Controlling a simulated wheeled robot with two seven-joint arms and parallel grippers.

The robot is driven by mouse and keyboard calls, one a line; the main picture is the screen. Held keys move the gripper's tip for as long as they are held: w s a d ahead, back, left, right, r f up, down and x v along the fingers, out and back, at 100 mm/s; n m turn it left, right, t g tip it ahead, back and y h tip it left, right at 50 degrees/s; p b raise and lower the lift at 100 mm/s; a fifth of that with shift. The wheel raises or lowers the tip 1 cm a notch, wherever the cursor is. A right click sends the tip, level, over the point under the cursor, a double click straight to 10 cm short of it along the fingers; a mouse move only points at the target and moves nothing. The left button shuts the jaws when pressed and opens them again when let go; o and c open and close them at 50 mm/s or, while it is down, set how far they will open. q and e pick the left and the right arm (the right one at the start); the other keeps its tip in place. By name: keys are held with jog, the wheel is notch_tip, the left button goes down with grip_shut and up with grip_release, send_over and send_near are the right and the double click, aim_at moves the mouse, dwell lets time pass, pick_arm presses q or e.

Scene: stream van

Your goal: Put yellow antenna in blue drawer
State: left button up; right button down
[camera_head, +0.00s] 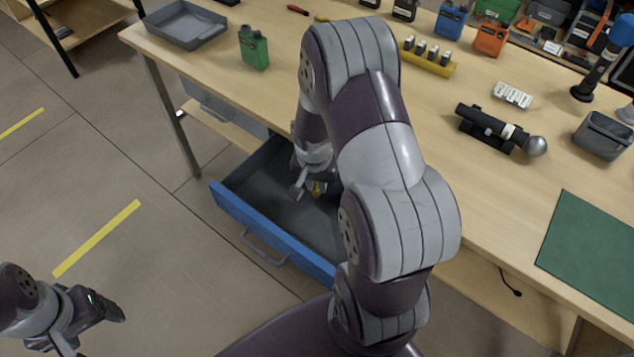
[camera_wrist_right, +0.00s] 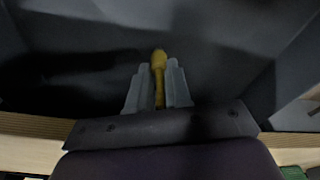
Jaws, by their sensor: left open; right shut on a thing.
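The blue drawer (camera_head: 272,233) is pulled open under the wooden table, with a dark grey inside. My right gripper (camera_head: 308,190) is down inside the drawer, partly hidden by my right arm. It is shut on the yellow antenna (camera_head: 317,188), of which only a small part shows in the head view. In the right wrist view the antenna (camera_wrist_right: 159,72) stands out between the two fingers of the right gripper (camera_wrist_right: 158,88), above the dark drawer floor. I cannot tell whether it touches the floor. My left gripper (camera_head: 108,308) is open and empty at the lower left, over the floor.
The floor left of the drawer is clear.

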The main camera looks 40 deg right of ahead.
jog(key=shift+s+f+b, duration=0.1)
jog(key=shift+f+b, duration=0.1)
jog(key=shift+b, duration=0.1)
jog(key=c, duration=1.1)
grip_release()
jog(key=shift+r, duration=0.1)
jog(key=shift+o, duration=0.2)
jog(key=shift+r+p, duration=0.35)
jog(key=shift+p, duration=0.1)
notch_tip(320, 180, up, 12)
jog(key=s+a+f+p, duration=0.1)
jog(key=a+p, duration=0.1)
jog(key=s+a+r+n, duration=0.1)
jog(key=s+a+n, duration=0.2)
jog(key=a+n, duration=0.2)
jog(key=s+a+r+n+y, duration=0.1)
jog(key=s+a+n, duration=0.2)
jog(key=a+n, duration=0.2)
jog(key=shift+s+a, duration=0.15)
jog(key=shift+a, duration=0.4)
